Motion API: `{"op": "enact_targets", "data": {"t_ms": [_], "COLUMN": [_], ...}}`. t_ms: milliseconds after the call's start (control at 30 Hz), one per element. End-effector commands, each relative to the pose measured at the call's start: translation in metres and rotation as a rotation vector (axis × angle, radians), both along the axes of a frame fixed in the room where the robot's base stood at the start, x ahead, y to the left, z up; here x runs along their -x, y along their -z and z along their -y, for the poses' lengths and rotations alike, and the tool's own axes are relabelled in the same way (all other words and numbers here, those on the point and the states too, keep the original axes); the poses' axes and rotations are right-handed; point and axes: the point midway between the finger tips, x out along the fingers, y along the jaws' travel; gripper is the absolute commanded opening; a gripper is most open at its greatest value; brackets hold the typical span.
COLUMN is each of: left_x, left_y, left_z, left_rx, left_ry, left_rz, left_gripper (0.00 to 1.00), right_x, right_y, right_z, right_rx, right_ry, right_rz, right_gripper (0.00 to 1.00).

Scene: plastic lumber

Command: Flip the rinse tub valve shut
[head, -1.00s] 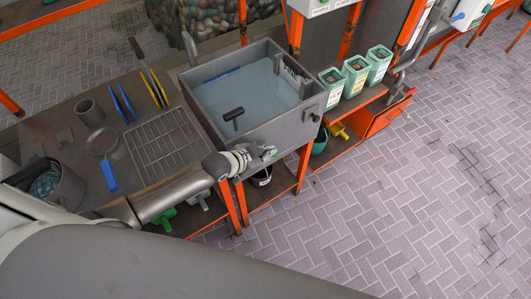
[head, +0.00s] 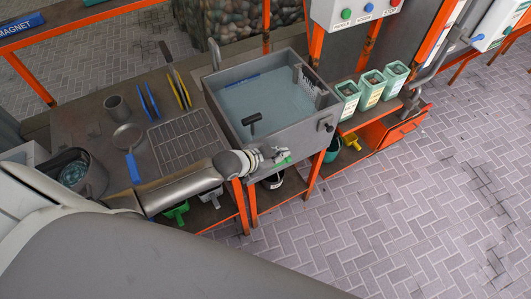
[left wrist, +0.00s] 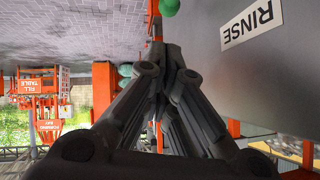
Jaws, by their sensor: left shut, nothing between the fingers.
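The grey rinse tub (head: 290,125) stands in the middle of the head view, holding bluish water. Its grey wall with a RINSE label (left wrist: 252,24) fills the right of the left wrist view. My left gripper (head: 279,157) is at the tub's front wall, low down, shut and empty; its closed fingers fill the middle of the left wrist view (left wrist: 168,55). A dark knob-like fitting (head: 327,126) sits on the wall farther right. My right gripper is not in view.
Several pale green bins (head: 370,90) stand on the right. Orange legs (head: 240,205) flank a lower shelf. The floor at right is clear.

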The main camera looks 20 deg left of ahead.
Motion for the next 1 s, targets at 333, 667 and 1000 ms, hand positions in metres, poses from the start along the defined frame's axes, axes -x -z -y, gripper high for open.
{"op": "enact_targets", "data": {"t_ms": [333,667,1000], "left_x": [0.033,0.049,0.058], "left_y": [-0.036,-0.054,-0.055], "left_z": [-0.017,-0.025,-0.018], "left_rx": [-0.001,-0.001,0.004], "left_ry": [0.001,0.001,-0.014], "left_rz": [0.003,0.003,-0.021], "left_gripper": [0.0,0.0,0.0], "right_x": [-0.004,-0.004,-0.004], "right_y": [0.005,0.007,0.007], "right_z": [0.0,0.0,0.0], "right_rx": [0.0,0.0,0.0], "right_ry": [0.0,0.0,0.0], "right_rz": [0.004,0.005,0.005], "right_gripper": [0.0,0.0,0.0]}}
